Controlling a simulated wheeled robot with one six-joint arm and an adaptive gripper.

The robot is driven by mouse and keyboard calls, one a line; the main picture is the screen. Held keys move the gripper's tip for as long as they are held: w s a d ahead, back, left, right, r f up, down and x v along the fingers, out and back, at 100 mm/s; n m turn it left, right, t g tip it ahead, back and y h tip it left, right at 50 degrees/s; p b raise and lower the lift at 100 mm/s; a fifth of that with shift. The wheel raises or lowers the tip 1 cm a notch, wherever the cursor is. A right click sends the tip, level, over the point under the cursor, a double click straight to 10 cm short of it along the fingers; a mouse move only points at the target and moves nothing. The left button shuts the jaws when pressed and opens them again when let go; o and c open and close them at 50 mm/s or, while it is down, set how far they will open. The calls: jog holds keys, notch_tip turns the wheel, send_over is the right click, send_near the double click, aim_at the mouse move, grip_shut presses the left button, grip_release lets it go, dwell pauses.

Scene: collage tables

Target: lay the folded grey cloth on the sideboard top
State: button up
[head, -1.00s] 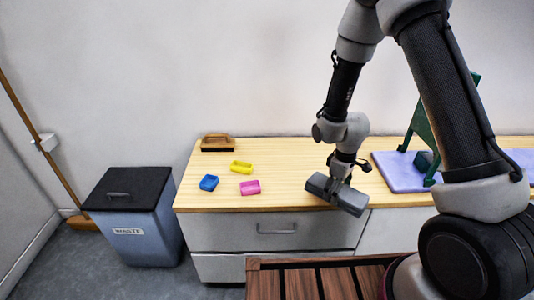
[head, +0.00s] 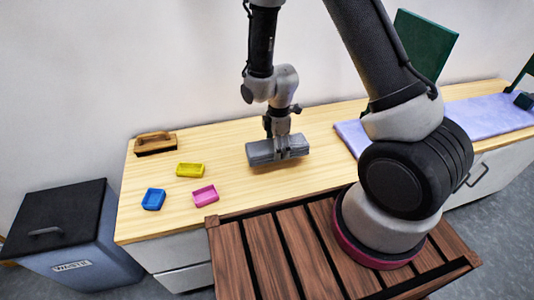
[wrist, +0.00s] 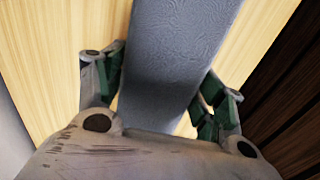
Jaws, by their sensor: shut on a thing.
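The folded grey cloth (head: 262,152) is a thick slab over the middle of the pale wooden sideboard top (head: 230,185). My gripper (head: 282,150) points down and is shut on the cloth across its width. In the wrist view the cloth (wrist: 180,50) runs between the green-padded fingers of my gripper (wrist: 165,85), with pale wood on both sides below it. The cloth looks roughly level, at or just above the wood; I cannot tell whether it touches.
Blue (head: 153,199), yellow (head: 190,170) and pink (head: 205,195) small trays lie left of the cloth. A wooden brush (head: 155,142) is at the back left. A lavender mat (head: 480,117) lies to the right. A waste bin (head: 60,230) stands at the left.

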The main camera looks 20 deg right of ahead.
jog(key=shift+f, duration=2.3)
jog(key=o, duration=1.1)
jog(key=shift+f, duration=0.1)
jog(key=shift+c, duration=0.2)
notch_tip(320, 180, up, 12)
jog(key=shift+r, duration=0.2)
jog(key=s+d+r+m+t, duration=0.1)
jog(key=d+r+m, duration=0.4)
jog(key=r, duration=0.7)
jog(key=s+d+r+m+t, duration=0.1)
jog(key=s+d+r+m, duration=0.4)
jog(key=s+r, duration=0.4)
jog(key=s+d+r+m+t, duration=0.2)
jog(key=s+d+r+m, duration=0.3)
jog(key=s+r+m, duration=0.3)
jog(key=shift+s+r, duration=0.35)
jog(key=shift+s, duration=0.2)
